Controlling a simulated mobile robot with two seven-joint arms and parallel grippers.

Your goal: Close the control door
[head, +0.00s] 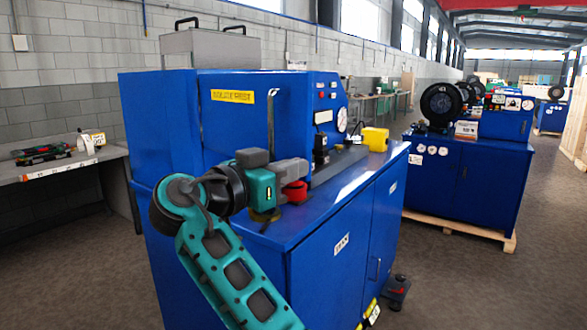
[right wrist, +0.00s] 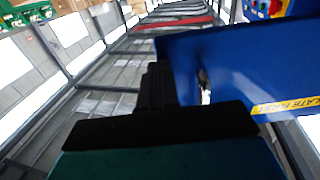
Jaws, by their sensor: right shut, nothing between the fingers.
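The control door is the blue upright panel (head: 235,125) on the machine's upper housing, with a yellow label and a long metal handle (head: 271,117). In the right wrist view the door (right wrist: 225,60) fills the upper right, with its label and handle showing. How far it stands open I cannot tell. My right gripper (right wrist: 156,85) is shut and empty, its dark fingers close beside the door's edge in that view. Whether they touch it is unclear. My left gripper is out of view.
The machine's blue cabinet top (head: 345,185) carries a yellow block (head: 375,139) and a red part (head: 295,192). A control panel with gauges (head: 328,105) stands right of the door. A workbench (head: 65,165) is at left; another blue machine (head: 470,165) stands at right across open floor.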

